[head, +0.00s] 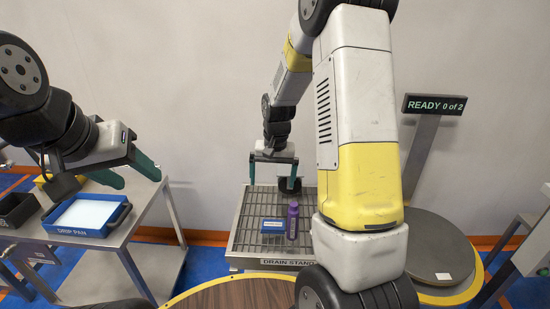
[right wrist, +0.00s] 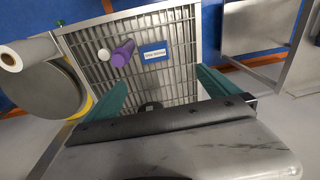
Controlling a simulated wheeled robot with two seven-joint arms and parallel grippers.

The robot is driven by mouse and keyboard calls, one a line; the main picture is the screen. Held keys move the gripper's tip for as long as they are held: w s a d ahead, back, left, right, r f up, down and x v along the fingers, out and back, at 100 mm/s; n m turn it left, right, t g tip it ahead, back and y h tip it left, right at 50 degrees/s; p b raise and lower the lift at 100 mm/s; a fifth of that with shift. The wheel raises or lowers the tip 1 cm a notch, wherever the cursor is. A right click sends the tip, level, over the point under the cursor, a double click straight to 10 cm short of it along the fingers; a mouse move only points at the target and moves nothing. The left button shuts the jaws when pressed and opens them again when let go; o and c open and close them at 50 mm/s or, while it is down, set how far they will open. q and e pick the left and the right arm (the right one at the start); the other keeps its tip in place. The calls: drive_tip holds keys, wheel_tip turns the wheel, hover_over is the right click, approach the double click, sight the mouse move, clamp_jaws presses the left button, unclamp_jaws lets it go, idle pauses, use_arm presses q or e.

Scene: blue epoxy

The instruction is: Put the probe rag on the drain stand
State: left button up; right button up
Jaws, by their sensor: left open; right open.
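The drain stand (head: 250,242) is a low metal grate with its name on the front edge; it also fills the middle of the right wrist view (right wrist: 90,47). A small blue item with a white label (head: 272,226) lies on the grate and also shows in the right wrist view (right wrist: 153,52). Its label is too small to read, so I cannot tell whether it is the probe rag. My right gripper (head: 273,172) is open and empty above the back of the grate, fingers pointing down. My left gripper (head: 128,172) is open and empty above the drip pan's table.
A purple bottle (head: 292,220) stands on the grate beside the blue item. A blue drip pan (head: 88,238) with a white inside and a black bin (head: 17,210) sit on the left table. A round platform (head: 440,246) with a sign reading "READY 0 of 2" (head: 434,104) stands right.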

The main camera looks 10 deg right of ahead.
drive_tip(key=s+r+n+t+y, duration=0.1)
drive_tip(key=s+r, duration=0.4)
drive_tip(key=r, duration=0.3)
drive_tip(key=s+r+t, duration=0.2)
drive_tip(key=s+r, duration=0.2)
drive_tip(key=r, duration=0.4)
drive_tip(key=s+r+n+t, duration=0.1)
drive_tip(key=s+r, duration=0.2)
drive_tip(key=s, duration=0.4)
drive_tip(key=s+a+r+n+t, duration=0.1)
drive_tip(key=s+r, duration=0.2)
drive_tip(key=s, duration=0.4)
drive_tip(key=shift+a+r+y, duration=0.2)
drive_tip(key=shift+r+y, duration=0.1)
drive_tip(key=shift+r, duration=0.05)
